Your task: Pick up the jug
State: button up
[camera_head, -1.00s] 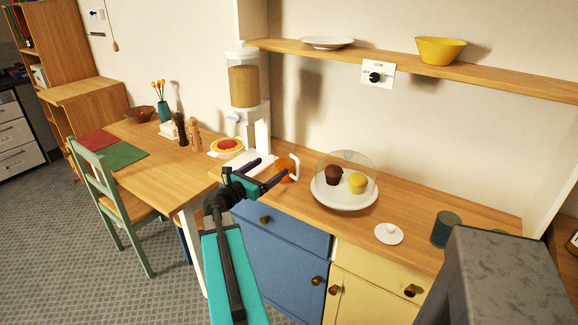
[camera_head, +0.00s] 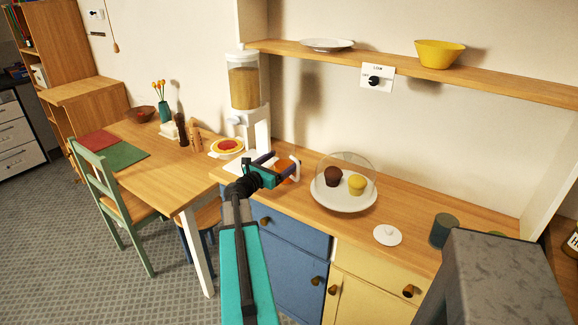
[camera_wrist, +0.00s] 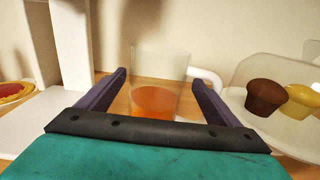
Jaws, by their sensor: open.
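The jug (camera_wrist: 158,85) is a clear vessel with orange liquid in its lower part and a white handle on its right side. In the wrist view it stands upright on the counter, straight ahead between my two fingers. My gripper (camera_wrist: 163,82) is open, with a dark finger on each side of the jug; I cannot tell whether either touches it. In the head view my gripper (camera_head: 277,167) is at the jug (camera_head: 287,170) and partly hides it, leaving orange and the white handle in sight.
A white dispenser (camera_head: 243,85) stands close to the left of the jug. A plate (camera_head: 345,203) with two muffins under a clear dome is close on the right. A shelf (camera_head: 400,68) runs above.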

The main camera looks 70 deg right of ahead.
jog(key=shift+d, duration=0.1)
dwell(0.3)
jog(key=shift+p+x, duration=0.65)
jog(key=shift+x, duration=2)
jog(key=c, duration=1.6)
